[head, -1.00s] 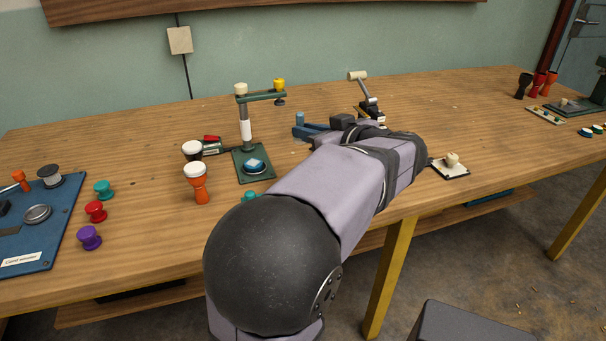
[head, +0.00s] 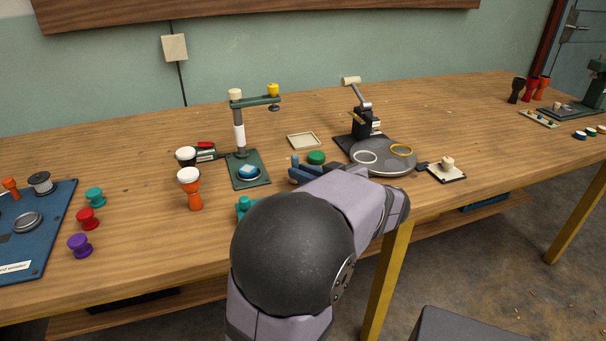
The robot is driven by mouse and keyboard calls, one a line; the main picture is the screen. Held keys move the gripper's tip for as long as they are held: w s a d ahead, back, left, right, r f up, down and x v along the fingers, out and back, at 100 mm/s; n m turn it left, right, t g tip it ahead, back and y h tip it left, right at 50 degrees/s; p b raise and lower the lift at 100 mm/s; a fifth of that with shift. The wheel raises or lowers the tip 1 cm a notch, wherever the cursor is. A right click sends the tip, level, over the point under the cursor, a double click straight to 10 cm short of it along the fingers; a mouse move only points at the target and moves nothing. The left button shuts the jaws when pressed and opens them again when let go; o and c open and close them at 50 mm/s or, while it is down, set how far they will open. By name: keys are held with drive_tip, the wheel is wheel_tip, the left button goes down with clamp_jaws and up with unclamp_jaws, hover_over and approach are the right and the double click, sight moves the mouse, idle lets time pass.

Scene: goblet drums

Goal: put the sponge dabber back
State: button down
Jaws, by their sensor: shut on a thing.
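My gripper (head: 300,174) shows partly past my own arm, low over the middle of the table, with blue fingers. It is shut on a small blue upright piece (head: 295,160), which appears to be the handle of the sponge dabber. Its lower end is hidden, so I cannot tell whether it touches the table. A green round thing (head: 316,157) is just right of the fingers. An empty-looking cream square tray (head: 303,141) lies behind them.
A green stand (head: 250,180) with a post is left of my gripper, with an orange goblet drum (head: 191,193) beside it. A grey round plate (head: 384,168) with a white and a yellow ring is to the right. A small pad with a cream knob (head: 447,163) sits farther right.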

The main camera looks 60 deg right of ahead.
drive_tip(key=shift+f+b, duration=0.25)
drive_tip(key=shift+b, duration=0.1)
drive_tip(key=c, duration=1.7)
unclamp_jaws()
drive_tip(key=shift+c, duration=0.2)
drive_tip(key=shift+r, duration=0.15)
drive_tip(key=shift+r+p, duration=0.15)
drive_tip(key=shift+p, duration=0.3)
drive_tip(key=shift+s+a, duration=0.1)
drive_tip(key=shift+s, duration=0.25)
drive_tip(key=v, duration=0.6)
drive_tip(key=shift+s+a+r, duration=0.1)
drive_tip(key=shift+s+a, duration=0.15)
drive_tip(key=shift+s, duration=0.05)
drive_tip(key=shift+w, duration=0.1)
